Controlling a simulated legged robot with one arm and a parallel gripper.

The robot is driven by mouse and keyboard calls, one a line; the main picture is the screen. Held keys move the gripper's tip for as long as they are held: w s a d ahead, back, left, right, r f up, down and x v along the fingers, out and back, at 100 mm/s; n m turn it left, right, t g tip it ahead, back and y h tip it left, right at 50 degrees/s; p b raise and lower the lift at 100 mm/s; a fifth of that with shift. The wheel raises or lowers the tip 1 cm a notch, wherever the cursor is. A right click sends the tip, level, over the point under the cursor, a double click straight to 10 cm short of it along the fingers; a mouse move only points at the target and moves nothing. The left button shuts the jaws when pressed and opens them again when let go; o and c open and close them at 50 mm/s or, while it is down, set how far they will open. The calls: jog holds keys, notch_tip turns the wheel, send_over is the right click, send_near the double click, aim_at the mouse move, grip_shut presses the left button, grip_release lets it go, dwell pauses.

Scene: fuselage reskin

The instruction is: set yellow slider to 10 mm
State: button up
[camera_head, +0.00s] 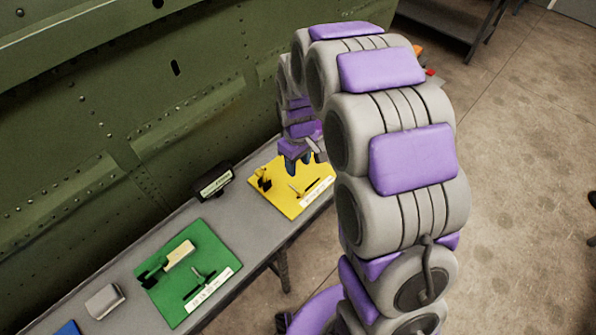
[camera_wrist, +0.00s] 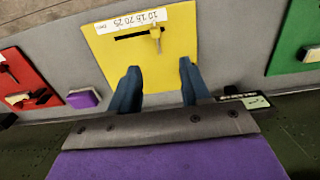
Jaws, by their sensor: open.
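The yellow panel (camera_head: 283,199) lies flat on the bench, and it fills the upper middle of the wrist view (camera_wrist: 175,70). A thin slider handle (camera_wrist: 155,33) stands at the right end of the visible dark slot (camera_wrist: 130,36). Beside the slot is a white scale strip (camera_wrist: 145,20); its numbers are small and I cannot tell the exact setting. The handle also shows in the head view (camera_head: 294,189). My gripper (camera_wrist: 158,78) is open and empty, its two blue fingers apart over the panel's near part in the wrist view, short of the handle. It shows in the head view (camera_head: 292,165).
A green panel (camera_head: 205,257) with its own handle lies beside the yellow one on the grey bench (camera_head: 130,255). A black labelled block (camera_head: 213,182) stands between them at the back. A red panel (camera_wrist: 30,88) and purple block (camera_wrist: 82,98) are opposite. The green riveted wall (camera_head: 100,90) rises behind.

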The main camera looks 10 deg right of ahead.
notch_tip(320, 180, up, 3)
jog(key=shift+f, duration=0.1)
dwell(0.6)
jog(key=s+d+r+m, duration=0.1)
jog(key=s+r+m, duration=0.1)
jog(key=s, duration=0.8)
jog(key=s+d+r+m+g, duration=0.1)
jog(key=s+r, duration=0.4)
jog(key=s, duration=0.6)
jog(key=s+d+r+m, duration=0.3)
jog(key=s+r+m, duration=0.1)
jog(key=s, duration=0.7)
jog(key=shift+g, duration=0.4)
jog(key=shift+w, duration=0.1)
dwell(0.5)
